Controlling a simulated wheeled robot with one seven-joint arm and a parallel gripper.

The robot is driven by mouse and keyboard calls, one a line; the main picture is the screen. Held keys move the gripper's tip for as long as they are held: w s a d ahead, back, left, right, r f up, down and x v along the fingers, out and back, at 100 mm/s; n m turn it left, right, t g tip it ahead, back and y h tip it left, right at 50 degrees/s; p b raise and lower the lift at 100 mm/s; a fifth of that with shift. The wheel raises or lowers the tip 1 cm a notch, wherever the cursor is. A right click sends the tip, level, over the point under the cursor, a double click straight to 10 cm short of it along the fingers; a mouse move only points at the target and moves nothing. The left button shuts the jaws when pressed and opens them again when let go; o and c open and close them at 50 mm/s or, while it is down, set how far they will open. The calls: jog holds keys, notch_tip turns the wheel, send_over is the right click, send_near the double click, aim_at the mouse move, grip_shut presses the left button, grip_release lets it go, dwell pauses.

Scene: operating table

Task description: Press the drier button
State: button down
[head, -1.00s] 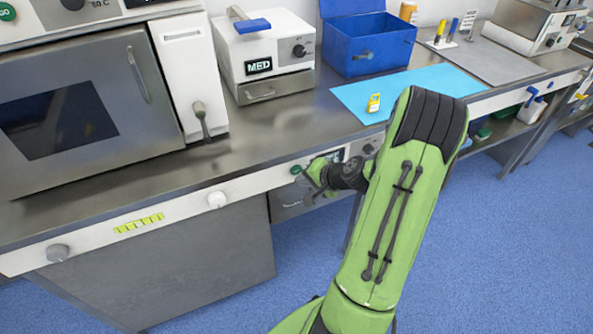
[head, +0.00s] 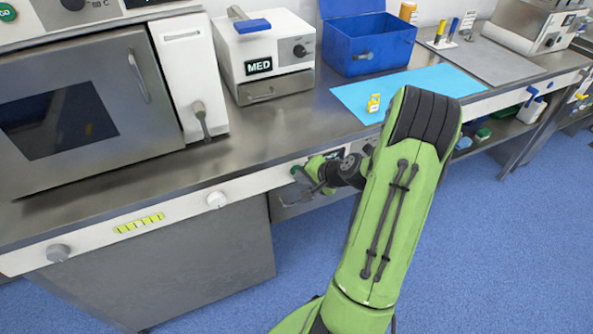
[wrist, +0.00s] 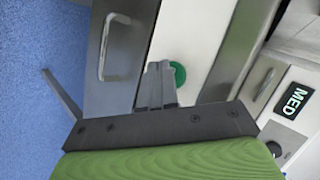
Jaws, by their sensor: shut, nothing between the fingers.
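A round green button (head: 296,169) sits on the white front panel below the worktop edge, partly hidden by my gripper. I take it for the drier button. In the wrist view the green button (wrist: 180,74) shows just right of the fingertips, partly covered by them. My gripper (wrist: 160,72) is shut and empty, its fingers side by side and pointing at the panel. In the head view my gripper (head: 296,190) is close in front of the panel, by the button. I cannot tell whether the fingertips touch the button.
A steel drawer handle (wrist: 113,47) is left of the fingers in the wrist view. The worktop (head: 270,130) overhangs the panel and carries a white MED box (head: 262,45) and a blue bin (head: 365,40). The blue floor is clear.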

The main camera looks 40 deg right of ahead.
jog(key=shift+w+d, duration=0.1)
jog(key=shift+w, duration=0.2)
jog(key=shift+s, duration=0.15)
dwell(0.4)
jog(key=shift+s+a, duration=0.25)
jog(key=shift+s, duration=0.35)
jog(key=shift+s+a+b, duration=0.25)
jog(key=shift+s+b, duration=0.1)
jog(key=shift+s, duration=0.45)
jog(key=shift+s+a+b, duration=0.2)
jog(key=shift+s+b, duration=0.1)
jog(key=shift+s, duration=0.5)
jog(key=shift+s+a+b, duration=0.25)
jog(key=shift+s+b, duration=0.1)
jog(key=shift+s, duration=0.45)
